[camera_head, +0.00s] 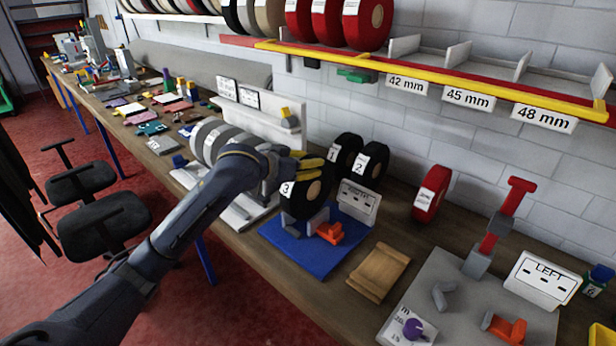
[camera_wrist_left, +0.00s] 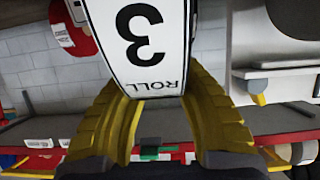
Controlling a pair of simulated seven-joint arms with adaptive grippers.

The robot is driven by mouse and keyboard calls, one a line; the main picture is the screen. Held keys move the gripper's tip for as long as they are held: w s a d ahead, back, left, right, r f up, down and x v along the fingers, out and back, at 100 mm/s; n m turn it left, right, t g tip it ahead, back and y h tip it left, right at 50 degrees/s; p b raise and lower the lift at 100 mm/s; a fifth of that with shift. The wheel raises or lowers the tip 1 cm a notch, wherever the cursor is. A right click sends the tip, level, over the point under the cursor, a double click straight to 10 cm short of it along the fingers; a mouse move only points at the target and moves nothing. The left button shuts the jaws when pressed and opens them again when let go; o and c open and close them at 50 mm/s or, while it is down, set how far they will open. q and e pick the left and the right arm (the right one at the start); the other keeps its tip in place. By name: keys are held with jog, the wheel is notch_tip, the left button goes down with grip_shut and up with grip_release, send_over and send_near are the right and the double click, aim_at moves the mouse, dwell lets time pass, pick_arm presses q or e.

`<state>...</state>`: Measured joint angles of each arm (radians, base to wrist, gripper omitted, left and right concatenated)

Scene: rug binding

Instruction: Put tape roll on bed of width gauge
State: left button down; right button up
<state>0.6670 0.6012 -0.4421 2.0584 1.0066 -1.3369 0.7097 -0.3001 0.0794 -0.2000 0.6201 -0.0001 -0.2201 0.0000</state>
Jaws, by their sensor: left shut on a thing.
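My left gripper (camera_head: 308,170) is shut on the black tape roll labelled 3 (camera_head: 301,206). It holds the roll upright by its upper part, above the blue base (camera_head: 294,253). In the left wrist view the yellow fingers (camera_wrist_left: 165,110) flank the roll's white label (camera_wrist_left: 146,45), which reads upside down. The blue base carries grey supports (camera_head: 319,219), an orange clamp (camera_head: 331,233) and a white sign (camera_head: 359,203). The roll's lower edge is close to the supports; I cannot tell whether it touches. No visible label names the width gauge. My right gripper is out of view.
Black rolls 1 (camera_head: 345,156) and 2 (camera_head: 371,163) stand behind the blue base. A wooden block (camera_head: 380,272) lies to its right. A shelf (camera_head: 440,77) overhangs the bench.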

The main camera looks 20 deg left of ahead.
pick_arm(q)
jog(key=shift+f, duration=2.15)
jog(key=c, duration=1)
grip_release()
jog(key=shift+f, duration=0.1)
jog(key=v, duration=1.2)
jog(key=shift+r, duration=0.25)
